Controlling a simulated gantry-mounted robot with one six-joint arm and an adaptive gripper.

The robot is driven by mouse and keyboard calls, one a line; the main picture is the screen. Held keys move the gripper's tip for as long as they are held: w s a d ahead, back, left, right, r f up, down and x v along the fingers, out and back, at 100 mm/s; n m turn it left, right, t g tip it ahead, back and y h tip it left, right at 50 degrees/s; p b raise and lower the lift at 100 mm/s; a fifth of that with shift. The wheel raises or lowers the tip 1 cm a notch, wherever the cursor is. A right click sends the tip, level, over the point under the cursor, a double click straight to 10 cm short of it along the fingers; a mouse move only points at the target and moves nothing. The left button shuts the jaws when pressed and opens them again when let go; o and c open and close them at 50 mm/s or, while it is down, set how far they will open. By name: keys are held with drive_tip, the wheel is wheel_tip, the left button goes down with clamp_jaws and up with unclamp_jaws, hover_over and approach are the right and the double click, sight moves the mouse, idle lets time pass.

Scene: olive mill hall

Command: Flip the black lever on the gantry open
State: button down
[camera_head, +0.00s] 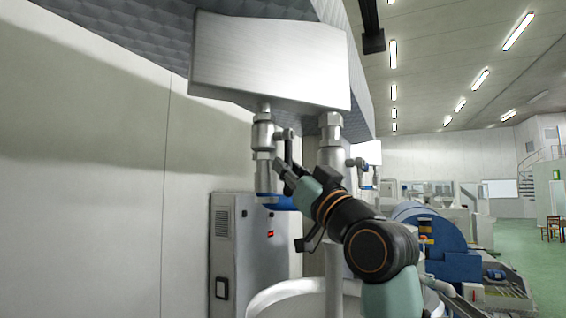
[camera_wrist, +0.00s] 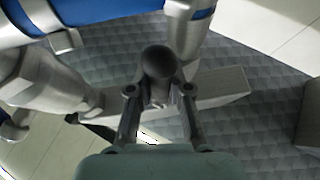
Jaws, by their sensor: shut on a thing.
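The black lever (camera_head: 289,148) is on a silver valve (camera_head: 262,135) that hangs under a white metal box (camera_head: 270,60) in the head view. It hangs down beside the valve body. My gripper (camera_head: 284,172) is at the lever's lower end. In the wrist view the lever's round black knob (camera_wrist: 158,62) is between the two fingers of my gripper (camera_wrist: 159,92), which are shut on the lever. The lower part of the lever is hidden by the fingers in the head view.
A second silver pipe (camera_head: 331,145) hangs close to the right of the valve. A blue pipe section (camera_wrist: 90,14) crosses the top of the wrist view. A grey cabinet (camera_head: 250,245) stands below, by the wall. Blue machinery (camera_head: 430,240) is at right.

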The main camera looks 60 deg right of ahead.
drive_tip(key=shift+a, duration=0.1)
drive_tip(key=c, duration=1.1)
unclamp_jaws()
drive_tip(key=shift+s, duration=0.1)
drive_tip(key=v, duration=1.2)
